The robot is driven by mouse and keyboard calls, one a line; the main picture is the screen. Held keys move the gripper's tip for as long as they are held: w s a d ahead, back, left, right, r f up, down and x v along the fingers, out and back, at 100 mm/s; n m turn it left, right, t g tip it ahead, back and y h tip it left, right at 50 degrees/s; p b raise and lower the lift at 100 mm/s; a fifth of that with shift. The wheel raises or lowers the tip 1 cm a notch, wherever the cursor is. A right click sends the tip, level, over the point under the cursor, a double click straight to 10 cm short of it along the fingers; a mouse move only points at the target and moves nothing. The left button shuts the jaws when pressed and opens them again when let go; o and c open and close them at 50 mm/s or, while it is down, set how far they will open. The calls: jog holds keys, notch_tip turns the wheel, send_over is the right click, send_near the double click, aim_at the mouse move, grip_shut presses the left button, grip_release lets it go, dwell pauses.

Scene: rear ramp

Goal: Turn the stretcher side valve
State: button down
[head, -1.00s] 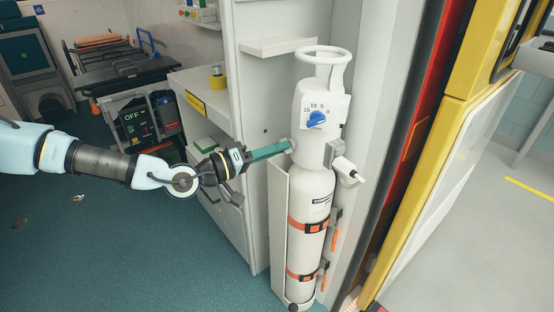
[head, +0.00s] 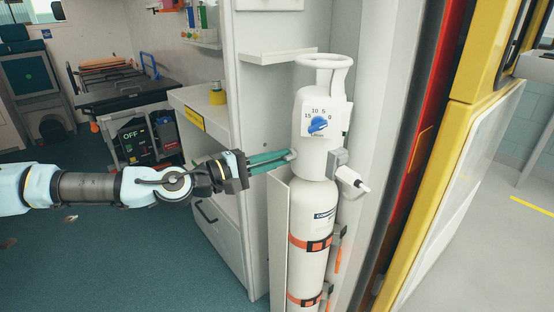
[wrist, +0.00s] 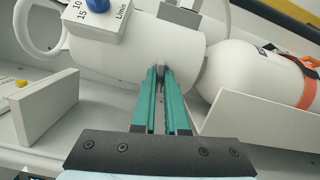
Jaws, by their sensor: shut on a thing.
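A white cylinder with a ring handle (head: 311,125) stands upright in a holder by the cabinet's end. A small grey side valve (head: 291,155) sticks out of the left of its head. My gripper (head: 289,156) reaches it from the left with two long green fingers, shut on the valve. In the wrist view the fingertips (wrist: 160,72) close around the grey valve (wrist: 161,68), partly hiding it. A blue flow dial (head: 318,124) with a number scale is on the front of the head.
Orange straps (head: 312,244) hold the cylinder. A white outlet (head: 352,180) sticks out to its right. A yellow door (head: 447,140) stands further right. The floor at left is largely clear.

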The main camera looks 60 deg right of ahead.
jog(key=shift+w+d+n, duration=0.1)
jog(key=shift+w+n, duration=0.2)
jog(key=shift+n, duration=0.1)
jog(key=c, duration=1.3)
grip_release()
jog(key=o, duration=0.4)
jog(key=shift+s, duration=0.15)
jog(key=shift+c, duration=0.2)
jog(key=b+v, duration=0.2)
jog(key=v, duration=0.9)
